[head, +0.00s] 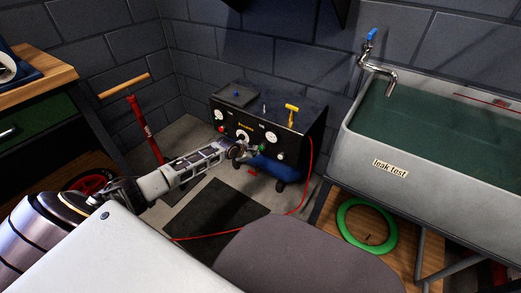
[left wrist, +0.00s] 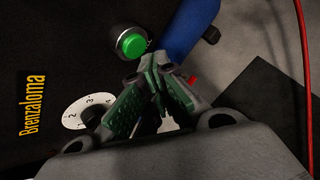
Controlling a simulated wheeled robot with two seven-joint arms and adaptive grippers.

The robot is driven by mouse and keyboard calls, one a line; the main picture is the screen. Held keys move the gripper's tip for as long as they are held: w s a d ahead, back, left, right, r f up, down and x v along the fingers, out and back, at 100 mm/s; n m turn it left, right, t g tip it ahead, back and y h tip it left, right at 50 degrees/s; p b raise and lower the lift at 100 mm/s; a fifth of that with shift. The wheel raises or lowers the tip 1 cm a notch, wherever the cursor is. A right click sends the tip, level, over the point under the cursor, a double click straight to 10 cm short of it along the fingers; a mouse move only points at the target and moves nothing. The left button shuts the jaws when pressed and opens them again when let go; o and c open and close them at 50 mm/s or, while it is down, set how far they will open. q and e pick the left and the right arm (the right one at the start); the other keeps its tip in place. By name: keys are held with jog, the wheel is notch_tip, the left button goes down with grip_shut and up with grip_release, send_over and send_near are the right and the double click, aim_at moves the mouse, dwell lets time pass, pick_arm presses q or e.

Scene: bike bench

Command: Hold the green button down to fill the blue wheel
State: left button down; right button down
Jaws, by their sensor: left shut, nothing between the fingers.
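The green button (left wrist: 131,42) sits in a silver collar on the black front panel of the compressor (head: 300,135). In the head view the button (head: 262,148) is small, just beside my left gripper (head: 247,151). My left gripper also shows in the left wrist view (left wrist: 153,75). Its fingers are shut and empty, with the tips just below the button in that picture. I cannot tell whether they touch its collar; the green cap is uncovered. I make out no blue wheel in either view. My right gripper is not in view.
A blue tank (head: 275,167) is under the compressor, with a red hose (head: 306,175) running across the floor. A dial (left wrist: 88,110) is near my fingers. A red floor pump (head: 142,125) stands left, a leak-test sink (head: 440,180) right, with a green ring (head: 345,235) below.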

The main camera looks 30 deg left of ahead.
pick_arm(q)
jog(key=shift+w, duration=0.1)
dwell(0.3)
jog(key=shift+w+p, duration=0.3)
jog(key=shift+p, duration=0.05)
jog(key=shift+w+d, duration=0.1)
jog(key=shift+w, duration=0.35)
dwell(2.1)
dwell(1.4)
jog(key=shift+s, duration=0.1)
dwell(1.0)
jog(key=s+p, duration=0.1)
jog(key=p, duration=0.2)
jog(key=shift+s, duration=0.25)
dwell(0.5)
